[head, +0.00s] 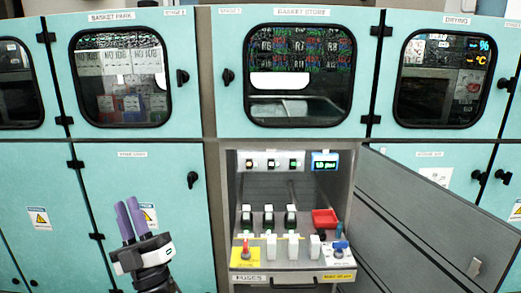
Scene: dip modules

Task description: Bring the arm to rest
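My gripper (130,220) is at the lower left of the head view, in front of the teal cabinet doors. Its two purple fingers point up and lie close to each other, with nothing seen between them. Whether they touch is hard to tell at this angle. It is to the left of the open compartment and apart from it.
An open compartment (232,190) holds several black-and-white modules (268,218), a red tray (324,219) and a drawer labelled FUSES (290,277). Its grey door (415,215) swings out to the right. Teal cabinets with dark windows (298,75) line the wall.

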